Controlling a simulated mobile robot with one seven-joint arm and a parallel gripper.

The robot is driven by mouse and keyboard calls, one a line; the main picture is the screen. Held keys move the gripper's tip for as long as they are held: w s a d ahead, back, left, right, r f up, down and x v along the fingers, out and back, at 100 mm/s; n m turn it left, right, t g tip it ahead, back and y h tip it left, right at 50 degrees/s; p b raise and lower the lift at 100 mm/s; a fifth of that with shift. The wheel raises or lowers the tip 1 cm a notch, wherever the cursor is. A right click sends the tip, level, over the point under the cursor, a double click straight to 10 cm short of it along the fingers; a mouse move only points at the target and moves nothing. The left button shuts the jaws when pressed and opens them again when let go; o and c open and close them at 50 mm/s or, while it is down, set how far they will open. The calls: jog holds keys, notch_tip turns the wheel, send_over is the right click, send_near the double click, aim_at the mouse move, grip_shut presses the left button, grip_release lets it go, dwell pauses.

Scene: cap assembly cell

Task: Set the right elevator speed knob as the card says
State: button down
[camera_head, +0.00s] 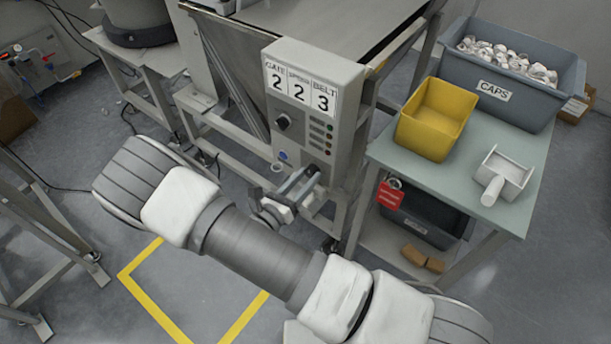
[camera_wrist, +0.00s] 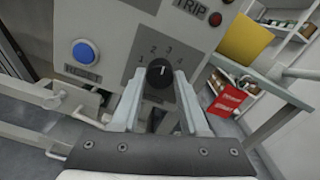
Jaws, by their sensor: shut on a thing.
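The grey control panel (camera_head: 312,120) carries a card (camera_head: 300,88) with the numbers 2, 2 and 3. GATE and BELT are readable over the outer numbers; the middle label is too small to read surely. My gripper (camera_head: 305,188) is at the panel's lower part. In the wrist view my gripper (camera_wrist: 160,84) is shut on a black knob (camera_wrist: 158,71), one finger on each side. A scale of 1 to 4 arcs over this knob. Its white mark points nearly straight up, around 2 to 3; I cannot tell exactly. My gripper hides this knob in the head view.
Another black knob (camera_head: 283,122) sits higher on the panel. A blue RESET button (camera_wrist: 86,53) is left of the held knob. A green-topped table (camera_head: 430,178) at right bears a yellow bin (camera_head: 434,118) and a grey CAPS bin (camera_head: 525,102). A red tag (camera_head: 390,196) hangs beside it.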

jog(key=n+p, duration=0.1)
jog(key=n, duration=0.2)
jog(key=shift+r+p, duration=0.1)
jog(key=shift+p, duration=0.25)
jog(key=shift+n+p, duration=0.7)
jog(key=shift+n, duration=1)
jog(key=shift+c, duration=2.1)
grip_release()
jog(key=shift+s, duration=0.1)
jog(key=p+v, duration=0.1)
jog(key=v, duration=1.6)
jog(key=shift+s+a, duration=0.1)
